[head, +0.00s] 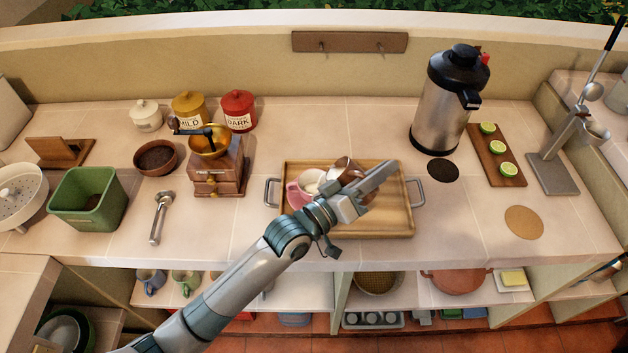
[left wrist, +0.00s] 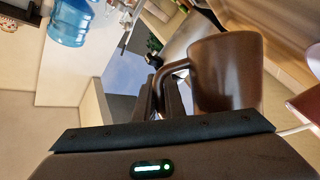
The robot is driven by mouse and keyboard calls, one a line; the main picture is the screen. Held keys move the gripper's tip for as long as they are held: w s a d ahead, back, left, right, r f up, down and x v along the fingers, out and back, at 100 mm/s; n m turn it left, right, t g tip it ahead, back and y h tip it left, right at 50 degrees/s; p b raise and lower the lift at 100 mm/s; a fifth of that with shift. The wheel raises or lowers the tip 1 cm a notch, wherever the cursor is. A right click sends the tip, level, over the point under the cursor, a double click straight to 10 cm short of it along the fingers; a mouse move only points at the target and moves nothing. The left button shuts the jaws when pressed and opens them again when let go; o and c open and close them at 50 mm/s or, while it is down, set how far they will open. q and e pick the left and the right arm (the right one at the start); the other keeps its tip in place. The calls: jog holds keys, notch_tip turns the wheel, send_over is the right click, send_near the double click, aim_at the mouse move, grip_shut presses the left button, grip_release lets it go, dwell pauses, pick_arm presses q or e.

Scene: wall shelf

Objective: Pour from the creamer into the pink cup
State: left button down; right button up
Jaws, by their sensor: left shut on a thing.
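The brown creamer (head: 347,167) is above the wooden tray, and my left gripper (head: 364,184) is shut on it. In the left wrist view the dark fingers (left wrist: 168,92) are at the handle of the creamer (left wrist: 225,72). The creamer looks tilted to the left in the head view. The pink cup (head: 293,196) stands on the tray just left of the creamer, partly hidden by my wrist. A pinkish edge (left wrist: 308,106) shows at the right of the left wrist view. I cannot see whether liquid is flowing. My right gripper is out of view.
The wooden tray (head: 390,222) has metal handles. A pale rounded thing (head: 312,181) is close to the cup. A coffee grinder (head: 216,172) stands left, a steel dispenser (head: 441,108) behind right.

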pick_arm(q)
jog(key=shift+w+a+r+n+t+h+b, duration=0.1)
jog(key=shift+a+r+n+t+h+b, duration=0.1)
jog(key=shift+r+n+t+h+b, duration=0.3)
dwell(1.3)
jog(key=shift+r+g+y, duration=0.15)
jog(key=shift+g+y, duration=0.15)
jog(key=f+m+p, duration=0.1)
jog(key=p, duration=0.1)
jog(key=d+f+m+g+y+p, duration=0.1)
jog(key=p, duration=0.1)
jog(key=s+d+f+m+p, duration=0.1)
jog(key=f+p, duration=0.1)
jog(key=shift+d+m+y, duration=0.25)
jog(key=shift+m+y, duration=0.15)
jog(key=shift+d+f+b, duration=0.1)
jog(key=shift+f+b, duration=0.2)
jog(key=shift+f, duration=0.1)
jog(key=shift+w, duration=0.1)
